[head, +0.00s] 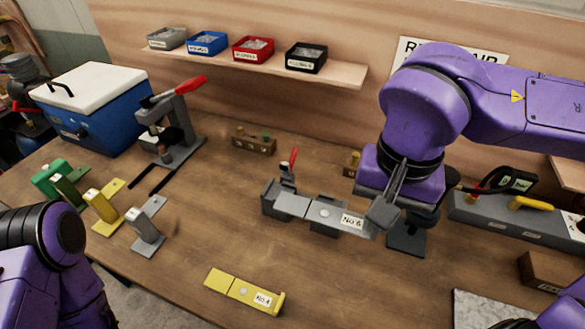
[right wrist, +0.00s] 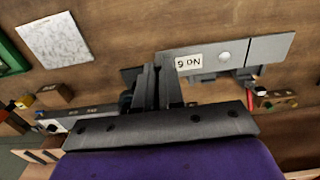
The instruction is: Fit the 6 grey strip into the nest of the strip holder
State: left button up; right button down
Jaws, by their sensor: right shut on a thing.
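The grey strip labelled No 6 (head: 325,213) lies level, lengthwise over the dark grey strip holder (head: 270,197), which has a red-handled clamp (head: 291,160) behind its left end. My right gripper (head: 382,212) is shut on the strip's right end, beside the label. In the right wrist view the strip (right wrist: 262,50) runs right from the fingers (right wrist: 160,72), its label upside down. The strip covers most of the holder, so I cannot tell whether it rests in the nest or just above it. My left arm shows at the lower left; its gripper is out of view.
A yellow No 4 strip (head: 244,291) lies in front of the holder. Yellow (head: 103,212) and grey (head: 146,233) pieces stand at the left, near a red-handled press (head: 172,130) and a blue cooler (head: 95,115). A long grey block (head: 505,222) is at the right.

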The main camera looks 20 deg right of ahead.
jog(key=w+f, duration=0.2)
jog(key=w, duration=0.2)
jog(key=w+f+p, duration=0.1)
jog(key=w+f, duration=0.2)
jog(key=w, duration=0.1)
jog(key=w+d+f, duration=0.1)
jog(key=w+f, duration=0.2)
jog(key=w, duration=0.2)
jog(key=shift+f+p, duration=0.25)
jog(key=shift+p, duration=0.1)
jog(key=shift+w+f, duration=0.1)
jog(key=shift+f, duration=0.2)
notch_tip(320, 180, down, 3)
jog(key=shift+w+f, duration=0.1)
jog(key=shift+f, duration=0.1)
jog(key=shift+w+f, duration=0.15)
jog(key=shift+f, duration=0.15)
